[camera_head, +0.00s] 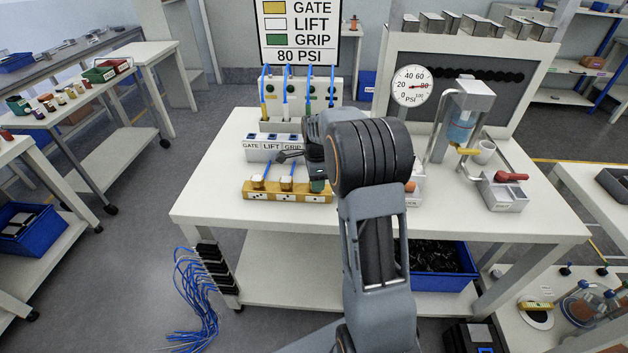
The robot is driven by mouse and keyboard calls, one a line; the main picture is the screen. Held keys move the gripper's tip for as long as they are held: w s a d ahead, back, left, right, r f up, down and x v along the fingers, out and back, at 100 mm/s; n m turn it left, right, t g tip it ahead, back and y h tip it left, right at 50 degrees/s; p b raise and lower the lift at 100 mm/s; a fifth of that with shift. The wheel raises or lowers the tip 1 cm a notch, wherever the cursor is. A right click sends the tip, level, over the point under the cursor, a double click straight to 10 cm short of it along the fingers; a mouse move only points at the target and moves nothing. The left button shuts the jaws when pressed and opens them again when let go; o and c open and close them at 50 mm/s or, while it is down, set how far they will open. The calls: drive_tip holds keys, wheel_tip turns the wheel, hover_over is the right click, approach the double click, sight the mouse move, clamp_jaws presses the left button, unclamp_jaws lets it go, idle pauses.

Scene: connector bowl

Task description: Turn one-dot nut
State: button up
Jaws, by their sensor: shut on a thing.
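A yellow block (252,194) lies along the front left of the white table, with small white dot labels too small to read surely. Several short capped fittings stand on it: a left one (258,182), a middle one (286,183) and a green one (317,186) at the right end.
A white GATE, LIFT, GRIP box (258,156) stands behind the block. Coloured connectors with blue hoses (286,97) rise behind it. A pressure gauge (411,86), a bottle stand (462,126) and a red-handled valve (508,177) are to the right.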

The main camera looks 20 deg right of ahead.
drive_tip(key=shift+w+a+r, duration=0.15)
drive_tip(key=o, duration=0.5)
drive_tip(key=shift+c, duration=0.2)
drive_tip(key=o, duration=0.3)
drive_tip(key=shift+w+a, duration=0.1)
drive_tip(key=shift+o, duration=0.8)
drive_tip(key=shift+d, duration=0.2)
wheel_tip(320, 180, up, 14)
drive_tip(key=shift+f, duration=0.2)
